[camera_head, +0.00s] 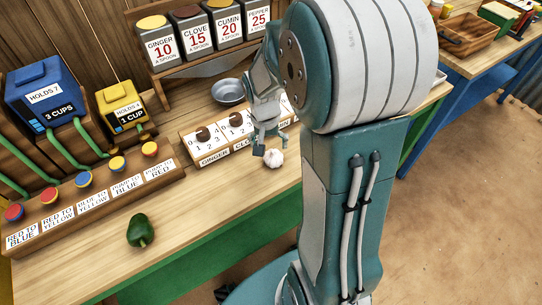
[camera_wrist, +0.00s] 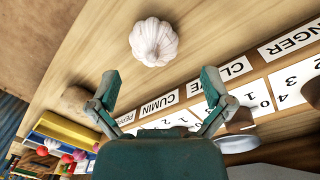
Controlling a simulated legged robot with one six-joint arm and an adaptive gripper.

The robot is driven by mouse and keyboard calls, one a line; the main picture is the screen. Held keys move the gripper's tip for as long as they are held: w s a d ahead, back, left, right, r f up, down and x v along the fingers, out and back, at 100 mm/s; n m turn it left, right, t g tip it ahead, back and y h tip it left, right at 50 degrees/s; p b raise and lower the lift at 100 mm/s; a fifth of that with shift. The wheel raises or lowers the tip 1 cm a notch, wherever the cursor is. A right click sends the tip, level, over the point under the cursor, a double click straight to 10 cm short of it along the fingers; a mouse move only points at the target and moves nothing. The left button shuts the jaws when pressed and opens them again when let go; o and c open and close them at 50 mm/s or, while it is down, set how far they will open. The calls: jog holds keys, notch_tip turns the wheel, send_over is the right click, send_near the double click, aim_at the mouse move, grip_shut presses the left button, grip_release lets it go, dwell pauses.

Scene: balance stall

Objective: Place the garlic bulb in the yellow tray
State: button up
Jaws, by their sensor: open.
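The white garlic bulb (camera_head: 275,158) sits on the wooden counter, just in front of the label board. It also shows in the wrist view (camera_wrist: 153,41), top centre, beyond my fingertips. My gripper (camera_head: 268,146) is open and empty, close to the bulb and pointing down. In the wrist view its two fingers (camera_wrist: 160,80) are spread apart, with the bulb not between them.
A green pepper (camera_head: 140,231) lies on the front counter. The dial board (camera_head: 230,137) stands right behind the bulb, with a metal bowl (camera_head: 229,91) beyond. Blue (camera_head: 45,92) and yellow (camera_head: 124,106) dispensers stand left. A wooden crate (camera_head: 466,35) is on the side table.

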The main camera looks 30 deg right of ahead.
aim_at(272, 151)
jog(key=f, duration=0.4)
jog(key=d+f, duration=0.1)
jog(key=f, duration=0.1)
jog(key=shift+s, duration=0.3)
jog(key=shift+r, duration=0.15)
jog(key=c, duration=1.1)
